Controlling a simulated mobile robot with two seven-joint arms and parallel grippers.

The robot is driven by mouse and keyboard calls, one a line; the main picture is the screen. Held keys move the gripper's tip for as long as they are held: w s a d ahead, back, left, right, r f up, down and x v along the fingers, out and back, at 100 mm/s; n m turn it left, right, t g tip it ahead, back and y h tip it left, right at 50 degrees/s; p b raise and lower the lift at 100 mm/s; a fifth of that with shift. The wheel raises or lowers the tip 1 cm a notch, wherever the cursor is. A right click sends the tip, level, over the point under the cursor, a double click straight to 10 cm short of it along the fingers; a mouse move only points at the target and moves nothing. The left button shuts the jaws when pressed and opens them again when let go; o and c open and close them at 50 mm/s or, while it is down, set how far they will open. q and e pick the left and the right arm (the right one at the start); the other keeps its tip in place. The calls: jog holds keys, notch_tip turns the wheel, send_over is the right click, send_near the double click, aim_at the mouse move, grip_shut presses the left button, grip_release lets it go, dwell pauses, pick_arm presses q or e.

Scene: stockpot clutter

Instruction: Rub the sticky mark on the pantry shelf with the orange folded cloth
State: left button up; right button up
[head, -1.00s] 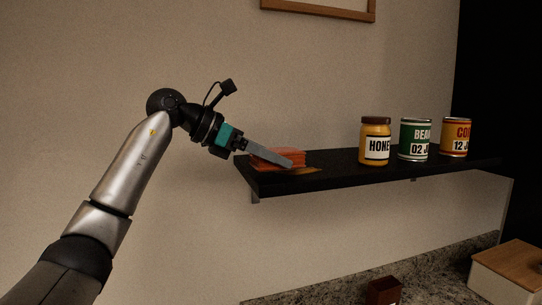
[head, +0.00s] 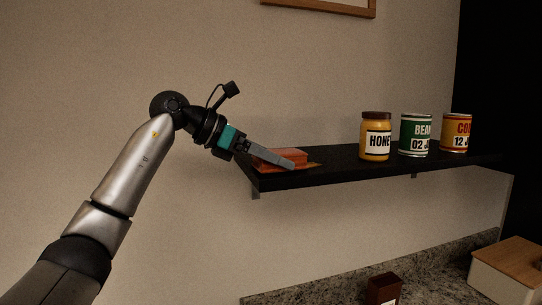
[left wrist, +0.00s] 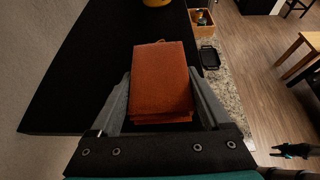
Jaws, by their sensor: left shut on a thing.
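The orange folded cloth (head: 282,157) lies flat at the left end of the black pantry shelf (head: 340,172). My left gripper (head: 290,164) is shut on the cloth, with a finger along each side; in the left wrist view the cloth (left wrist: 161,80) fills the space between the fingers. The sticky mark (head: 314,165) is an amber patch on the shelf, mostly hidden under the cloth. Only a thin edge of it shows beyond the cloth. My right gripper seems to show small and dark at the lower right of the left wrist view (left wrist: 297,151); its jaws are unclear.
A honey jar (head: 376,138), a green can (head: 415,136) and a yellow-red can (head: 456,133) stand further right on the shelf. Shelf between cloth and jar is clear. Below are a granite counter (head: 340,291), a dark red box (head: 384,289) and a wooden-lidded box (head: 508,270).

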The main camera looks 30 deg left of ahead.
aim_at(307, 156)
pick_arm(q)
jog(key=shift+w+d+p, duration=0.85)
jog(key=shift+w, duration=0.05)
jog(key=shift+w+d, duration=0.35)
jog(key=shift+w, duration=0.1)
jog(key=shift+w+d+p, duration=0.25)
jog(key=shift+d+p, duration=0.05)
jog(key=shift+p, duration=0.35)
jog(key=shift+w+d+f, duration=0.2)
jog(key=shift+w+d, duration=0.8)
jog(key=shift+w, duration=0.1)
jog(key=shift+w+d, duration=1.2)
jog(key=shift+w, duration=0.15)
jog(key=shift+r, duration=0.15)
jog(key=shift+a, duration=0.1)
